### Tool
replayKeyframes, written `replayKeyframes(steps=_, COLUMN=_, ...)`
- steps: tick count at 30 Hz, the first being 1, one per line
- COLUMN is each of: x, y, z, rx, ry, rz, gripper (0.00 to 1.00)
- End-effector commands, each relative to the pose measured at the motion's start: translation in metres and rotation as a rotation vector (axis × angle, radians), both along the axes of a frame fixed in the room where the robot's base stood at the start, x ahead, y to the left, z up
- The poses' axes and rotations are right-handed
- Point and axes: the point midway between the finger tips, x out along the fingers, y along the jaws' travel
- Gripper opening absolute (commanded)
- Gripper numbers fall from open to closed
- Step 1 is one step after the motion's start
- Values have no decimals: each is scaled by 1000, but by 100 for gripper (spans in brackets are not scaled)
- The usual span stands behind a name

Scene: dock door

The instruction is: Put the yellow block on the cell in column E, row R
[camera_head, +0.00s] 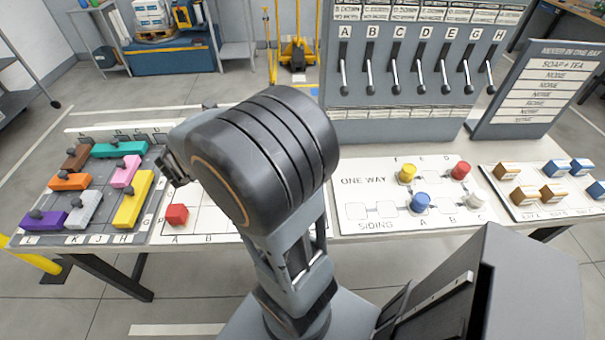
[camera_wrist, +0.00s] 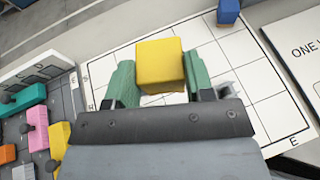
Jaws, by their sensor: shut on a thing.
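My gripper (camera_wrist: 158,82) is shut on the yellow block (camera_wrist: 160,66), which sits between its two green finger pads in the wrist view. The block is above the white gridded board (camera_wrist: 256,75); its height over it cannot be told. A letter E (camera_wrist: 294,141) is printed at the board's lower right edge there. In the head view the board (camera_head: 205,222) is largely covered by my arm, and the yellow block is hidden. A red block (camera_head: 177,215) stands near the board's label A. A blue block (camera_wrist: 228,11) stands at the board's far edge in the wrist view.
A grey tray (camera_head: 80,217) of coloured knobbed pieces lies left of the board. To the right are a ONE WAY siding panel (camera_head: 365,183) with coloured pegs and another panel (camera_head: 520,207) with blocks. A lever console (camera_head: 415,120) stands behind.

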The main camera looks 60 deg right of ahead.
Motion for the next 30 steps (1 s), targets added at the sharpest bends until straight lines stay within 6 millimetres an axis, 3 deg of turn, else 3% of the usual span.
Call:
replayKeyframes(steps=1, x=-23, y=-19, z=-7, rx=-1, ry=-4, rz=-125, gripper=24)
replayKeyframes(steps=3, x=-57, y=-37, z=-10, rx=1, ry=-2, rz=-292, gripper=24)
replayKeyframes(steps=6, x=-100, y=-52, z=-15, rx=1, ry=0, rz=-500, gripper=24)
replayKeyframes(steps=9, x=-135, y=-57, z=-20, rx=1, ry=0, rz=-666, gripper=24)
replayKeyframes(steps=13, x=-165, y=-56, z=-26, rx=1, ry=1, rz=-812, gripper=24)
replayKeyframes(steps=19, x=-176, y=-68, z=-38, rx=1, ry=3, rz=-905, gripper=24)
replayKeyframes(steps=30, x=-140, y=-144, z=-85, rx=2, ry=6, rz=-906, gripper=24)
